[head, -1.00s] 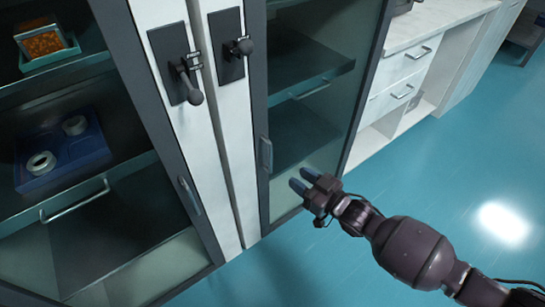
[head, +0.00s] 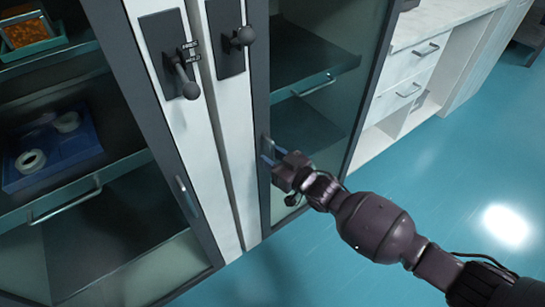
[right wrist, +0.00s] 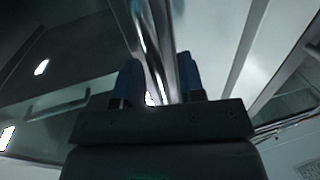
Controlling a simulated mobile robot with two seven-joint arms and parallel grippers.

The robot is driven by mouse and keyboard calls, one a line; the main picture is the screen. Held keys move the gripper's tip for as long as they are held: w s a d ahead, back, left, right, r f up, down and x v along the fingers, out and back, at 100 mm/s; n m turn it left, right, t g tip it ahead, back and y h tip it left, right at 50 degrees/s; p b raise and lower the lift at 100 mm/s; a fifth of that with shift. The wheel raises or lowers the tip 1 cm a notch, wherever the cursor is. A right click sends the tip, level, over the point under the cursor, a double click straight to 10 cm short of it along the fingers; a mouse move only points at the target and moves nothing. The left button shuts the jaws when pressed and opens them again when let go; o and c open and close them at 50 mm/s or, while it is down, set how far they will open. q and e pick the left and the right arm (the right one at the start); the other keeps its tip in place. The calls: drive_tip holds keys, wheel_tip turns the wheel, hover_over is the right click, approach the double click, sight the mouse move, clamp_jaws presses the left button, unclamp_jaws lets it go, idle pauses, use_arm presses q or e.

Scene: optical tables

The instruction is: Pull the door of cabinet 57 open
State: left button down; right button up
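A glass cabinet door with a dark frame (head: 258,90) stands at the centre of the head view and looks closed. Its upright metal handle (head: 266,146) is low on the left of its frame. My right gripper (head: 268,155) is at this handle, fingers pointing to the door. In the right wrist view the handle bar (right wrist: 160,60) runs between the two blue fingers (right wrist: 160,82), with a small gap showing beside it, so the gripper looks open around it. No cabinet number is readable. My left gripper is not in view.
A second glass door with its own handle (head: 187,196) is on the left, before shelves with a blue tray (head: 75,155). Lever knobs (head: 184,78) stick out above. A white drawer counter (head: 410,75) stands at right. The teal floor (head: 420,180) is clear.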

clamp_jaws()
drive_tip(key=shift+s+d, duration=0.1)
idle(0.3)
